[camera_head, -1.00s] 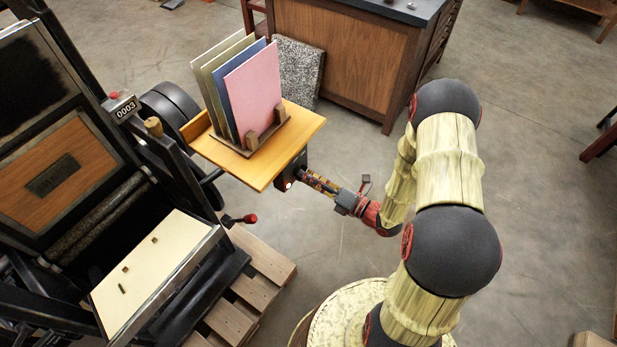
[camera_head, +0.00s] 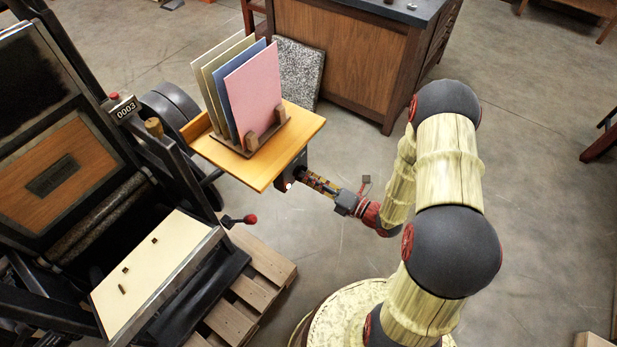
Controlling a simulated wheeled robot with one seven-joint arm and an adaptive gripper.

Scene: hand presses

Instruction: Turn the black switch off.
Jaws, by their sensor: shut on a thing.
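The black switch (camera_head: 291,170) is a dark box fixed under the near right edge of the wooden shelf (camera_head: 309,128). A small white light (camera_head: 288,186) glows on its lower front. My gripper (camera_head: 305,176) reaches it from the right, with its fingertips at the switch's right face. The gripper is shut on the switch. The part between the fingers is too small and covered to see clearly, so I cannot tell which way the switch is set.
Upright coloured boards (camera_head: 251,97) stand in a rack on the shelf, just above my gripper. A hand press (camera_head: 80,160) fills the left side. A red-knobbed lever (camera_head: 248,219) sticks out below the shelf. A wooden pallet (camera_head: 262,275) lies below; open floor is to the right.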

